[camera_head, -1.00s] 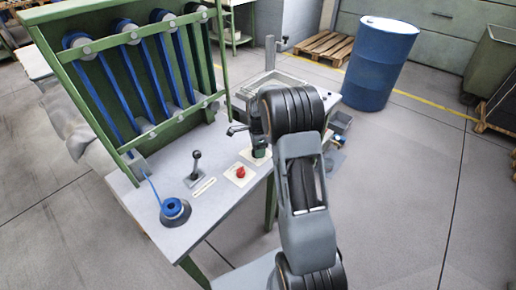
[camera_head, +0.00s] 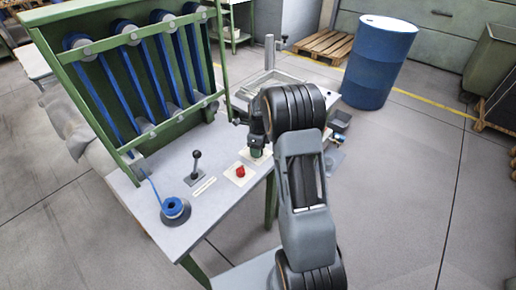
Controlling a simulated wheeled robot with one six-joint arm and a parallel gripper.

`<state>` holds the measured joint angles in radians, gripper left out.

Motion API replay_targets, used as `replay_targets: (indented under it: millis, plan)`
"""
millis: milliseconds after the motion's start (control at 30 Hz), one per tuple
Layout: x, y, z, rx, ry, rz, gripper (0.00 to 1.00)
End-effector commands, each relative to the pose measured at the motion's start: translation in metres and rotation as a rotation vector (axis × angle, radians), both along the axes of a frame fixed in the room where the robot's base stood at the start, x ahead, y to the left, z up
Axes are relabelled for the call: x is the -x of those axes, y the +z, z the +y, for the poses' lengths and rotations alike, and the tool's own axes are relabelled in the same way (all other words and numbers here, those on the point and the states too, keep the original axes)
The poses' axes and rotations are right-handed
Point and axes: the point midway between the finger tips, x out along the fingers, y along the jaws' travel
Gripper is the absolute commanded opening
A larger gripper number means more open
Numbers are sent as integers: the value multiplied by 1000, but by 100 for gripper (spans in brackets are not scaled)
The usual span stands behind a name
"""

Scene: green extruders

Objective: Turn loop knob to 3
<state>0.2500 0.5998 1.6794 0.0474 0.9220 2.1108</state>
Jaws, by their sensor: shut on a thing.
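My gripper (camera_head: 257,142) points down at the back right part of the grey table, over a cream plate (camera_head: 258,158). It is shut on a knob there, taken to be the loop knob, which is mostly hidden by the gripper and my arm. The knob's dial marks cannot be read. A red knob (camera_head: 240,171) on its own pale plate sits just to the left and in front, apart from the gripper.
A black lever (camera_head: 195,165) and a blue spool (camera_head: 174,209) stand on the grey table (camera_head: 205,217). The green frame (camera_head: 130,30) with blue strips rises behind. A metal tray (camera_head: 270,85) and a blue barrel (camera_head: 378,62) stand farther back. The floor at right is clear.

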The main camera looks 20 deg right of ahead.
Motion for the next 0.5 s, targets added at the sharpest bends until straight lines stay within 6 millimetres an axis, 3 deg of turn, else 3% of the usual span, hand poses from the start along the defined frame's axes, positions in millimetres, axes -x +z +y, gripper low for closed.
replay_targets:
  millis: [467,500]
  plan:
    - [0,0,0,-1,-13,1,25]
    - [0,0,0,-1,-13,1,52]
